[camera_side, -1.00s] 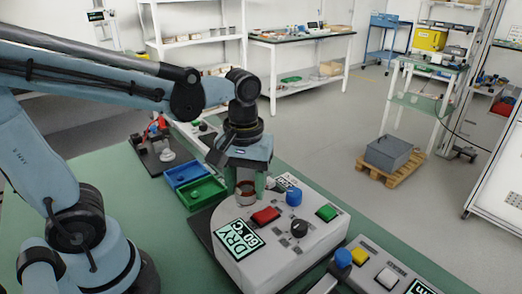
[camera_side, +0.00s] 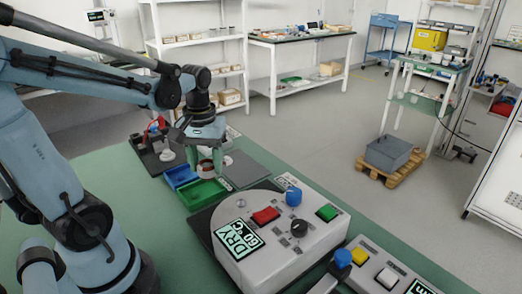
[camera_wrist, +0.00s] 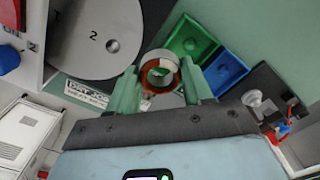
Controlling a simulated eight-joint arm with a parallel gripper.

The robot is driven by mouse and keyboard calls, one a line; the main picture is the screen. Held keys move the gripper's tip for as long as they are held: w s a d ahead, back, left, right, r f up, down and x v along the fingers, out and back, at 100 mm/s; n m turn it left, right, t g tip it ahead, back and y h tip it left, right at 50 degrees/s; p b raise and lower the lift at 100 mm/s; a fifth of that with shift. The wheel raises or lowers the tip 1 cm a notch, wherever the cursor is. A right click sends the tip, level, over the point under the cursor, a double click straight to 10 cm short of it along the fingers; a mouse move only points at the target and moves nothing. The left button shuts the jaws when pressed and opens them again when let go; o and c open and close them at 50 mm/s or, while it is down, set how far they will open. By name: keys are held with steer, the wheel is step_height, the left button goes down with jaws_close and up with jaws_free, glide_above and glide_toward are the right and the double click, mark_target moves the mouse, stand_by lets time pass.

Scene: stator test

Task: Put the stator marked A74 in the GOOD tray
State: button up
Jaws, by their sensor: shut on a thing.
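The stator (camera_wrist: 158,88), a short ring with a pale rim and copper-coloured winding, is held between the green fingers of my gripper (camera_wrist: 161,80). In the side view the stator (camera_side: 206,171) hangs under my gripper (camera_side: 208,163), raised above the far side of the green tray. No mark on the stator is legible. The green tray (camera_side: 204,194) lies on the bench, and the blue tray (camera_side: 180,176) is beside it, farther back. Both trays also show in the wrist view, the green one (camera_wrist: 188,44) partly behind the stator. I cannot read a GOOD label.
The dryer box (camera_side: 275,262), marked DRY 60°C, with coloured buttons and a knob, stands right of the trays. A dark grey plate (camera_side: 262,168) lies behind it. A red device (camera_side: 156,133) stands at the back left. The green bench top is clear left of the trays.

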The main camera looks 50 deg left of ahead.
glide_toward(194, 192)
steer(key=shift+f, duration=2.15)
steer(key=shift+f, duration=0.1)
steer(key=shift+f, duration=0.35)
steer(key=shift+d+f, duration=0.1)
steer(key=shift+f, duration=0.85)
steer(key=o, duration=1.1)
steer(key=shift+o, duration=0.6)
steer(key=shift+r, duration=0.1)
